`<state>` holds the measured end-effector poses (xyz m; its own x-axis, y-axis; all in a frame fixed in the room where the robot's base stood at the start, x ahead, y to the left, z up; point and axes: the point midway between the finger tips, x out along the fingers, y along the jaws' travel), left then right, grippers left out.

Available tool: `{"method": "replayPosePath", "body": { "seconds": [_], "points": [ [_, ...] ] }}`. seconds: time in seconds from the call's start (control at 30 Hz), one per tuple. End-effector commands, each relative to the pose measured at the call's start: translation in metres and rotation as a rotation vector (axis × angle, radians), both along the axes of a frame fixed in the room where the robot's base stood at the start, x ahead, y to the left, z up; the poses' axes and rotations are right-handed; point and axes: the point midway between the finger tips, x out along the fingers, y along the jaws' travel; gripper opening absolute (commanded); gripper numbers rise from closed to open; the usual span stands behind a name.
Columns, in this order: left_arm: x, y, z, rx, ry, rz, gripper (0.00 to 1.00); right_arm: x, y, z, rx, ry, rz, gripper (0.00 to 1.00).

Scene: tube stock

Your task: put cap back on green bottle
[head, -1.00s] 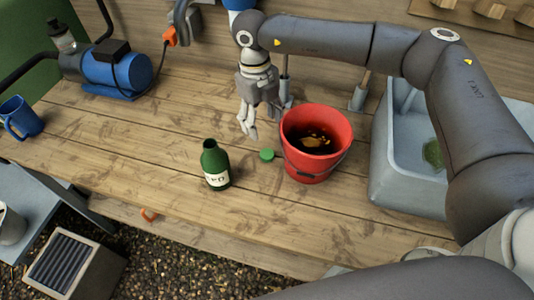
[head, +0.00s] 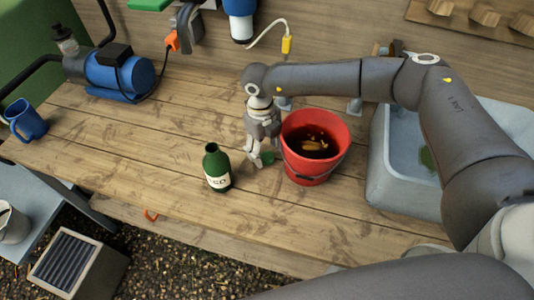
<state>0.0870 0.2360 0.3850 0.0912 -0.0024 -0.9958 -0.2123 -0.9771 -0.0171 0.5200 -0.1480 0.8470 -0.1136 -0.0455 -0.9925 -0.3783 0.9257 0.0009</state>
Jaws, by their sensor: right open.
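The green bottle (head: 217,168) stands upright on the wooden bench, its neck open, with a pale label. The green cap (head: 267,158) lies on the bench between the bottle and the red bucket. My right gripper (head: 258,162) is open and points down right at the cap, its fingers partly hiding it. I cannot tell whether the fingers touch the cap. My left gripper is not in view.
The red bucket (head: 314,170) with dark liquid stands close to the right of the cap. A grey sink (head: 392,185) is further right. A blue pump (head: 122,77) and blue mug (head: 24,119) are at left. The bench left of the bottle is clear.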

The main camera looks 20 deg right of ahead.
Motion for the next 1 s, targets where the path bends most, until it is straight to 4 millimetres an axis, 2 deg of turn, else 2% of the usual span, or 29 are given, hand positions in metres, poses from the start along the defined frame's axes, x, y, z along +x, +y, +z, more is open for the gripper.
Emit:
{"method": "replayPosePath", "body": {
  "seconds": [0.17, 0.5, 0.77, 1.0],
  "points": [
    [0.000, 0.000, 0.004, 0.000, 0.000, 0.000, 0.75, -0.001, -0.001, -0.015, -0.001, 0.000, -0.001, 0.60],
    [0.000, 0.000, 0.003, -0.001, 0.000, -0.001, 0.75, -0.001, -0.001, -0.016, 0.000, -0.002, -0.001, 0.60],
    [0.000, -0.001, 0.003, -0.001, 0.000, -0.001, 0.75, -0.001, -0.001, -0.016, 0.000, -0.002, -0.001, 0.27],
    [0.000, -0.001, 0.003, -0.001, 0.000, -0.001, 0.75, -0.001, -0.001, -0.016, 0.000, -0.002, -0.001, 0.26]
  ]
}}
